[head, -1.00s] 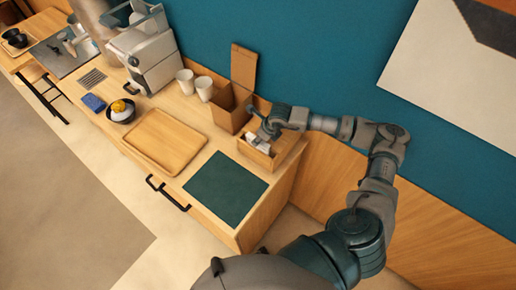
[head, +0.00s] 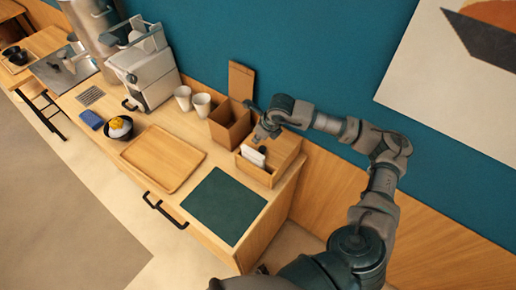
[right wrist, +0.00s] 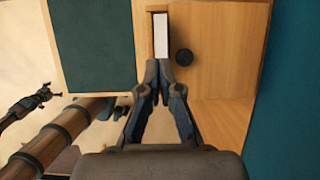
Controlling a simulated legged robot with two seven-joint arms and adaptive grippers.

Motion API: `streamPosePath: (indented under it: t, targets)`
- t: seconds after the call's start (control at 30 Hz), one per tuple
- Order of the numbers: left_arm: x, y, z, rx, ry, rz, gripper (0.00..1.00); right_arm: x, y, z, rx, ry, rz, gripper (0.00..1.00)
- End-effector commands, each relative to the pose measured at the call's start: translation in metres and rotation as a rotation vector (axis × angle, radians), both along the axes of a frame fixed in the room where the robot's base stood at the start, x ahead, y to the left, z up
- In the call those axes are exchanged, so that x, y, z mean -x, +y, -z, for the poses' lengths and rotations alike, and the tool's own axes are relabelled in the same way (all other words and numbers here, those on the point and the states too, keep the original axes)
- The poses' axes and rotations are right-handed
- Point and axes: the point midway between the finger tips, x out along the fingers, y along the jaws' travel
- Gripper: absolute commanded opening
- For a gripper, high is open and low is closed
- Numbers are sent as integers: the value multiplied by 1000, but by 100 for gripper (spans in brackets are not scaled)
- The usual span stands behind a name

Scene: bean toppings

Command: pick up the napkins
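The napkins are a white upright stack (head: 253,156) in the front slot of a wooden box (head: 262,178) at the right end of the counter. In the right wrist view the white stack (right wrist: 160,35) stands in a narrow slot just beyond my fingertips, which hide its near end. My right gripper (head: 259,138) is above the box, close over the napkins. In the right wrist view its fingertips (right wrist: 158,70) are together, with nothing visible between them. My left gripper is not in the head view; a dark jointed shape at the wrist view's left edge is unclear.
A cardboard box (head: 229,122) and two white cups (head: 201,104) stand left of the wooden box. A dark green mat (head: 224,205) and a wooden tray (head: 163,158) lie in front. The blue wall is close behind.

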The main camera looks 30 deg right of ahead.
Motion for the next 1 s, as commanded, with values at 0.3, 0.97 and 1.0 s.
streamPosePath:
  t: [0.3, 0.97, 1.0]
  targets:
    - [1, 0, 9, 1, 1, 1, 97, 0, 0, -60, -1, -3, -1, 0]
    - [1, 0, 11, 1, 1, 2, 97, 0, -1, -87, 0, 0, 0, 21]
    - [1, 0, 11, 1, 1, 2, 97, 0, -1, -87, 0, 0, 0, 31]
